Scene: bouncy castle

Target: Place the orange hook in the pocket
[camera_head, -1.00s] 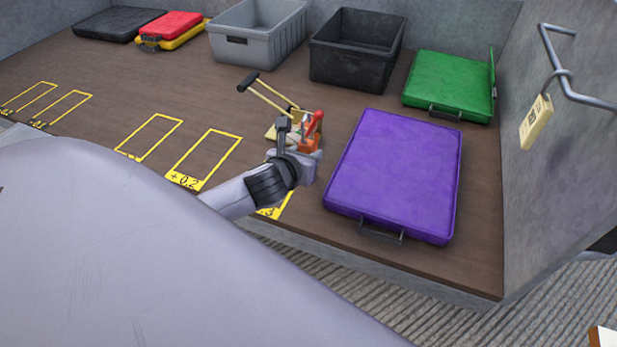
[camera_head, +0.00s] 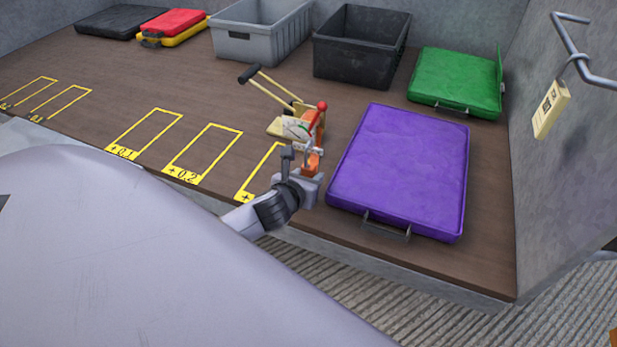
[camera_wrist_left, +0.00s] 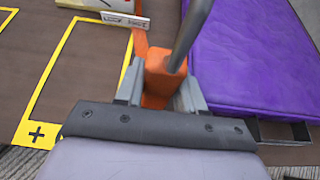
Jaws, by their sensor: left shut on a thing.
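My left gripper (camera_head: 306,168) is shut on an orange piece, which I take to be the orange hook (camera_head: 313,161). In the left wrist view the orange piece (camera_wrist_left: 155,85) stands between the two grey fingers, and a grey rod crosses in front of it. Just behind the gripper is a device with an orange upright, a red knob (camera_head: 322,105), a pale base and yellow handles with black grips (camera_head: 270,88). I cannot tell whether the held piece touches this device. No pocket is clearly recognisable. My right gripper is not in view.
A purple case (camera_head: 400,170) lies close to the gripper's right. A green case (camera_head: 455,82), black bin (camera_head: 360,65) and grey bin (camera_head: 260,45) stand behind. A pale tag (camera_head: 551,110) hangs from a wall bracket.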

